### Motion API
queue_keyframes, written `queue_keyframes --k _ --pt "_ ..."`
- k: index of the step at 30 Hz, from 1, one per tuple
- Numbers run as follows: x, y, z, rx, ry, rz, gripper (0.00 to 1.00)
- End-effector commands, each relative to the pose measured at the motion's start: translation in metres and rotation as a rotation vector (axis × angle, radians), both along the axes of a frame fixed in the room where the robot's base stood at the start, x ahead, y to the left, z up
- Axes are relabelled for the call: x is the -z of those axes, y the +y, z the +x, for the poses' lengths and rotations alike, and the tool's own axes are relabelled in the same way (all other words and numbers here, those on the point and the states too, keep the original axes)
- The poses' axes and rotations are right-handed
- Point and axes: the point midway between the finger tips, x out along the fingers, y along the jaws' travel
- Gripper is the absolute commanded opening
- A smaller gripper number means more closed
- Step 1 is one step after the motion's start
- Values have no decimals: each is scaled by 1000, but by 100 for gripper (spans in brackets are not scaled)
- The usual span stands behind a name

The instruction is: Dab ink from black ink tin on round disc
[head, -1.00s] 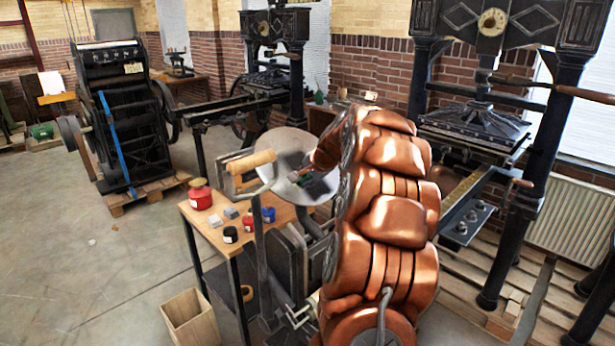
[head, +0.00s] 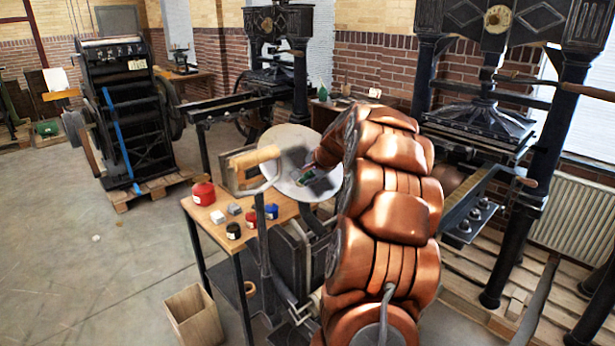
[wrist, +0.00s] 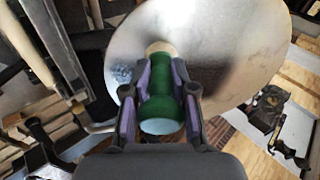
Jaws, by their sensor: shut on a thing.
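The round disc (head: 275,145) is a pale grey metal plate, tilted, on the press beside the small table. My gripper (head: 305,176) is in front of the disc. In the wrist view, my gripper (wrist: 160,88) is shut on a green dabber (wrist: 160,105) with a cream end that points at the disc. I cannot tell whether that end touches it. The black ink tin (head: 233,231) stands on the wooden table, left of the red and blue tins.
The wooden table (head: 226,205) also holds a red can (head: 203,193), a red tin (head: 251,219), a blue tin (head: 271,212) and small grey blocks. A wooden bin (head: 193,315) stands on the floor.

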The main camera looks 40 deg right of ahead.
Motion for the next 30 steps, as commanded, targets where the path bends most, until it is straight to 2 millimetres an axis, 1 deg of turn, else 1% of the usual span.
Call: queue_keyframes --k 30 --pt "6 0 4 0 -1 0 0"
